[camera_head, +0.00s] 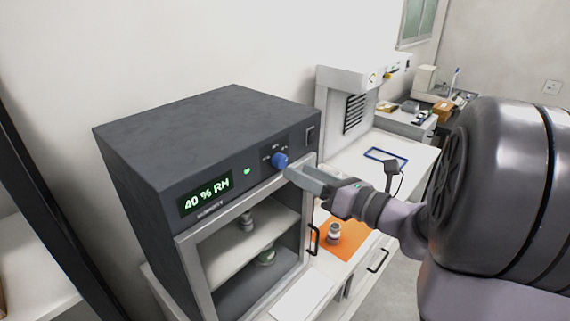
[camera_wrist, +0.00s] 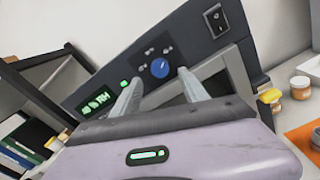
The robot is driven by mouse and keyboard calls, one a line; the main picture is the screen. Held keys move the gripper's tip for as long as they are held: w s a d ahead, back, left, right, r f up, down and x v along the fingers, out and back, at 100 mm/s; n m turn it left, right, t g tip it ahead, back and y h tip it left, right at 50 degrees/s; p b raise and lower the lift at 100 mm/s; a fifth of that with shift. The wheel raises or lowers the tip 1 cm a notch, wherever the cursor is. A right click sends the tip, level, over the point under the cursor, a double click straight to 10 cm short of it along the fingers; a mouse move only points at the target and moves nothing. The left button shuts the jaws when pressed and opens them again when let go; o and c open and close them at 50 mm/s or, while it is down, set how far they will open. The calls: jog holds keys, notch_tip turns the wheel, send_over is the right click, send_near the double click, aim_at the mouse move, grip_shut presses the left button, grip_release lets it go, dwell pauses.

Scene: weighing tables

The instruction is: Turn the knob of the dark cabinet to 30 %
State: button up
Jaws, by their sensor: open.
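The dark cabinet (camera_head: 150,160) stands on the table at the left, with a green display that reads 40 % RH. Its blue knob (camera_head: 280,160) is on the front panel, right of a small green light. In the wrist view the knob (camera_wrist: 160,68) lies ahead, between the two fingers as seen, with small marks around it. My gripper (camera_head: 292,174) is just in front of the panel, close to the knob. In the wrist view my gripper (camera_wrist: 160,82) is open with nothing between its fingers. Whether a finger touches the knob I cannot tell.
A black switch (camera_wrist: 215,18) is right of the knob. Below the panel is a framed door with a handle (camera_head: 314,240), and jars stand on the shelves inside. An orange mat (camera_head: 350,246) with a jar (camera_head: 334,233) lies to the right. A white device (camera_head: 345,95) stands behind.

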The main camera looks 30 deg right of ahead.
aim_at(283, 163)
jog(key=x, duration=0.4)
jog(key=shift+w+a, duration=0.1)
jog(key=shift+w, duration=0.25)
jog(key=shift+c, duration=0.2)
grip_shut()
